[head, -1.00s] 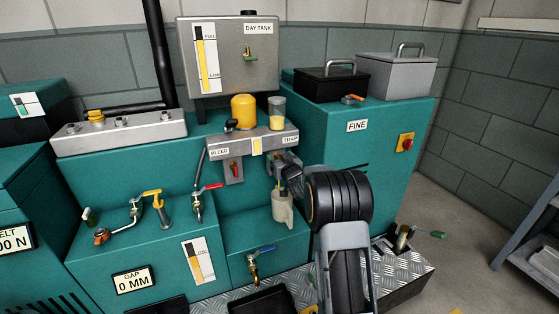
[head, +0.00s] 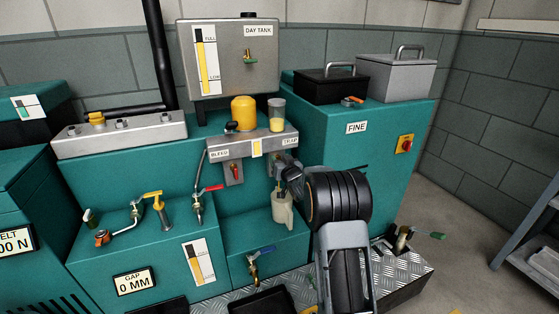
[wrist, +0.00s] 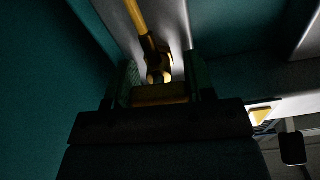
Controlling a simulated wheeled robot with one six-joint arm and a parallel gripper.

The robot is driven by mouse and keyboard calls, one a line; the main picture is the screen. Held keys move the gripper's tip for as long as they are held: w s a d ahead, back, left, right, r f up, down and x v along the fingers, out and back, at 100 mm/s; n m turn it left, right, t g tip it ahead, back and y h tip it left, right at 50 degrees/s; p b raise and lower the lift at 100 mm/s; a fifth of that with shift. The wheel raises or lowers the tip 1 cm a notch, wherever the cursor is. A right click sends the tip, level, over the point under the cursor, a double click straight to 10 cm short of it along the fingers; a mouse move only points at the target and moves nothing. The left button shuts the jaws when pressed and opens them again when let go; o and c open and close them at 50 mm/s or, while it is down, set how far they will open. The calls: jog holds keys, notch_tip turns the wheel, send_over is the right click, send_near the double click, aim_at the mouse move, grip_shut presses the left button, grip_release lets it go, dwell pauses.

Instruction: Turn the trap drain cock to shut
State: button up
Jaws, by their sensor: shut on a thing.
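The trap drain cock is below the TRAP label (head: 290,142), mostly hidden in the head view by my gripper (head: 284,178). In the wrist view, the brass trap drain cock (wrist: 158,70) sits between the fingertips of my gripper (wrist: 162,82). My gripper is shut on it. A yellow strip rises from the cock to the top of the wrist view; I cannot tell if it is liquid or a part. A pale jug (head: 283,210) hangs or stands just under the cock, with a little yellow visible above it.
A red bleed cock (head: 234,172) is left of my gripper. A yellow filter bowl (head: 243,113) and a clear bowl (head: 277,115) stand above. The green cabinet (head: 360,165) closes off the right.

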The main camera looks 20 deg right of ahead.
jog(key=m+p, duration=0.1)
jog(key=m, duration=0.2)
jog(key=shift+r+m+p, duration=0.15)
jog(key=shift+m+p, duration=0.15)
jog(key=shift+p, duration=0.1)
jog(key=m+p, duration=0.2)
jog(key=m, duration=0.2)
jog(key=shift+d, duration=0.1)
jog(key=m+p, duration=0.2)
jog(key=m, duration=0.2)
jog(key=shift+m, duration=0.4)
jog(key=shift+d+f+m+p, duration=0.15)
jog(key=shift+m+p, duration=0.15)
jog(key=shift+m, duration=0.7)
jog(key=shift+a+f+m+p, duration=0.15)
jog(key=shift+m+p, duration=0.15)
jog(key=shift+m, duration=0.7)
jog(key=shift+d, duration=0.1)
jog(key=o, duration=0.9)
